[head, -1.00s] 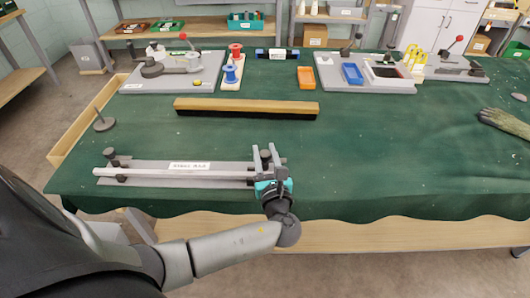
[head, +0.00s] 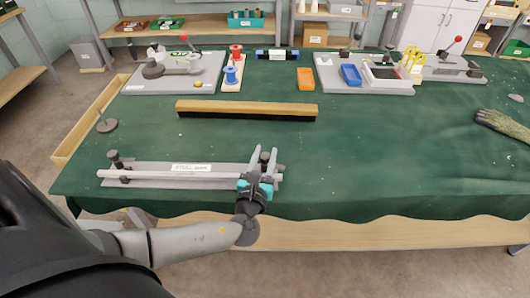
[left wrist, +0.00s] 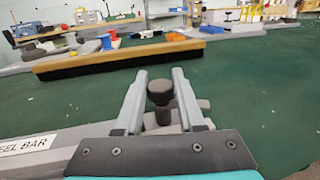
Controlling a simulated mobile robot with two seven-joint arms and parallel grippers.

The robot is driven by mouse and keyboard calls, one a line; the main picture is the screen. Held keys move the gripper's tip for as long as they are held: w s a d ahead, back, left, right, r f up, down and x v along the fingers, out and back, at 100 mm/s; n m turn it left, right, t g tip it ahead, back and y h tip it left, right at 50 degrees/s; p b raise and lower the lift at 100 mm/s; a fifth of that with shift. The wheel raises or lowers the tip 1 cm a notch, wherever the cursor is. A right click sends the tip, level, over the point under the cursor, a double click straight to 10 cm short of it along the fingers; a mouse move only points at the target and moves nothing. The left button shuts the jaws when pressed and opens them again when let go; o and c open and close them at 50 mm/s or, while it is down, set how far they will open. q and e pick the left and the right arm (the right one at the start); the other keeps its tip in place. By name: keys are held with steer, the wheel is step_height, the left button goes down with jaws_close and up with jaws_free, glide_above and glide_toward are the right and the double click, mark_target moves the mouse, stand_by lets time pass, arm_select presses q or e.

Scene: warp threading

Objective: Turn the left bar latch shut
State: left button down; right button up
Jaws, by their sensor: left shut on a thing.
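The steel bar (head: 140,175), with a white label, lies on a grey base plate (head: 200,164) near the table's front edge. One latch with a dark knob (head: 114,156) stands at the bar's left end. Another dark knob (head: 264,157) stands at its right end. My left gripper (head: 264,153) is at this right end, fingers pointing away from me. In the left wrist view, the fingers stand on both sides of the dark latch knob (left wrist: 160,92), shut on the latch. The exact contact is hidden low between the fingers. My right gripper is not in view.
A long wooden brush-like strip (head: 247,109) lies behind the bar. Trays, spools (head: 231,75) and grey fixture boards line the back. A thin post on a round foot (head: 107,125) stands at left.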

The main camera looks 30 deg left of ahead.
arm_select(q)
steer(key=m+t+h+b, duration=0.1)
steer(key=m+h, duration=0.1)
steer(key=h, duration=0.1)
steer(key=shift+f+h, duration=0.1)
steer(key=shift+h, duration=0.2)
steer(key=shift+m+h+b, duration=0.4)
steer(key=shift+m+h, duration=0.1)
steer(key=shift+h, duration=0.1)
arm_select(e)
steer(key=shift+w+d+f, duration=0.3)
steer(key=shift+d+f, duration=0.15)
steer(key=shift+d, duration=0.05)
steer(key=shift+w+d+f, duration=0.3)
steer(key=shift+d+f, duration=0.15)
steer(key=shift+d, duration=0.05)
arm_select(q)
steer(key=c, duration=0.9)
jaws_free()
steer(key=o, duration=0.4)
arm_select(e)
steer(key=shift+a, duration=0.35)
arm_select(q)
steer(key=shift+s, duration=0.1)
